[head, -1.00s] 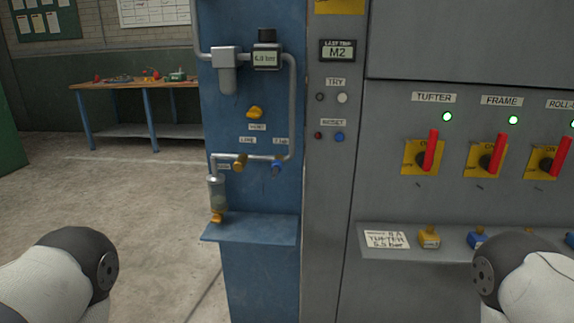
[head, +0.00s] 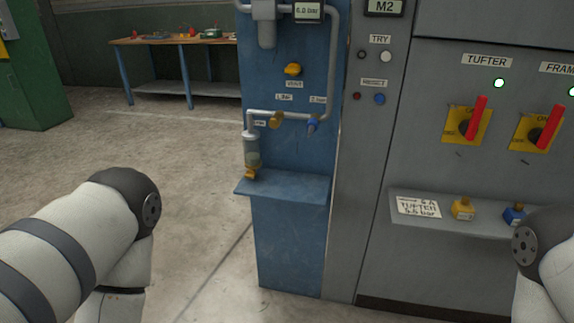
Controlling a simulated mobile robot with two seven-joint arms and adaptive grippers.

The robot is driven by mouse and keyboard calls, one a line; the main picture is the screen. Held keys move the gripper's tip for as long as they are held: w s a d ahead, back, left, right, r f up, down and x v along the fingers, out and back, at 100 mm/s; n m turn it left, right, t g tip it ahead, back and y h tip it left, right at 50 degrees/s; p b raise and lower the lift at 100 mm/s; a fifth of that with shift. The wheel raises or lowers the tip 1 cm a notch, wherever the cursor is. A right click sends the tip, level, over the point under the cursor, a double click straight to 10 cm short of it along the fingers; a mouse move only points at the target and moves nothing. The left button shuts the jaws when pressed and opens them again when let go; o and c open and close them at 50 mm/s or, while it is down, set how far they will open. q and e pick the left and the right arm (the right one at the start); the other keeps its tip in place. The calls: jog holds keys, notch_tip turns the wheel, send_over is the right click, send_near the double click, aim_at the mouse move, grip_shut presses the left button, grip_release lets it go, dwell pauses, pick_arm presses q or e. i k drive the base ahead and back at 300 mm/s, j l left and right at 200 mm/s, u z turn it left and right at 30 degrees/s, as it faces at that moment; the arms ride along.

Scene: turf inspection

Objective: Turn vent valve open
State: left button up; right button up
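The vent valve is a small yellow knob (head: 293,69) on the blue panel (head: 290,220), with a label below it that seems to read VENT. Below it a grey pipe carries a brass-yellow valve (head: 275,119) and a blue valve (head: 312,126), each with a small label above. My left arm shows at the lower left and my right arm at the lower right edge, both apart from the panel. Neither gripper is in view.
A gauge (head: 308,11) tops the panel and a blue shelf (head: 283,188) juts out below the pipes. Right is a grey cabinet with red switch handles (head: 474,117) and a ledge holding yellow (head: 463,209) and blue (head: 514,213) padlock-like items. Open floor lies left.

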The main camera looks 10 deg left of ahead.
aim_at(293, 69)
jog(key=i+j+z, duration=0.2)
jog(key=j, duration=0.15)
jog(key=i+j+z, duration=0.2)
jog(key=j, duration=0.2)
jog(key=i+j+z, duration=0.2)
jog(key=j, duration=0.2)
jog(key=k, duration=0.1)
